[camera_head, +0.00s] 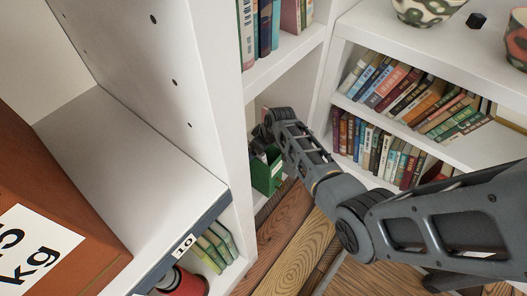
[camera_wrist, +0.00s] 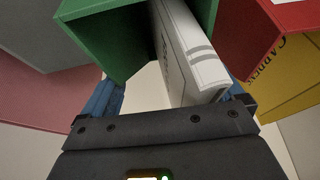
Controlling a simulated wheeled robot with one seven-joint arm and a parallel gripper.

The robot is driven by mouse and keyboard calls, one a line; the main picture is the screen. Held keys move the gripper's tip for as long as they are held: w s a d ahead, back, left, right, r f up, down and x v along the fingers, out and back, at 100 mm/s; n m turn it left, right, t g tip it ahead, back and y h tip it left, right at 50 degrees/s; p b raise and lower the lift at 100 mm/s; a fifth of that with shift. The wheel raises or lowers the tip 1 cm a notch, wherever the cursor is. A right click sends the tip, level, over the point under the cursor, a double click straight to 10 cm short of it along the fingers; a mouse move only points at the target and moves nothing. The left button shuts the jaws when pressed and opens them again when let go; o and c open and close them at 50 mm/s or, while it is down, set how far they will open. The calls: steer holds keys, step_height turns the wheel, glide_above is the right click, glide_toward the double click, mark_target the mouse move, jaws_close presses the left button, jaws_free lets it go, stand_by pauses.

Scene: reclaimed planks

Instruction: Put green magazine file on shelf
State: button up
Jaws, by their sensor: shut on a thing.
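The green magazine file (camera_head: 266,172) is low in the white shelf bay in the head view, at the far end of my arm. In the wrist view its green wall (camera_wrist: 95,35) fills the top, with a white book (camera_wrist: 188,55) standing in its open side. My gripper (camera_head: 262,143) is shut on the green file. In the wrist view its blue fingers stand on either side of the file and book. The fingertips and the file's underside are hidden, so I cannot tell whether it rests on the shelf board.
A red magazine file (camera_wrist: 240,35) with a yellow book (camera_wrist: 290,80) is close on the right in the wrist view. A white upright panel (camera_head: 215,90) stands left of my arm. Book-filled shelves (camera_head: 400,170) are on the right. A brown box (camera_head: 40,200) is at left.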

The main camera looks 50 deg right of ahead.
steer(key=shift+w+r+b, duration=0.1)
steer(key=shift+w+b, duration=1.05)
steer(key=shift+w, duration=1.3)
steer(key=shift+f, duration=0.35)
steer(key=o, duration=1.4)
steer(key=shift+c, duration=0.2)
steer(key=shift+s+a+f, duration=0.1)
steer(key=shift+s+f, duration=0.05)
steer(key=shift+f, duration=0.05)
steer(key=p+v, duration=0.3)
steer(key=v, duration=0.5)
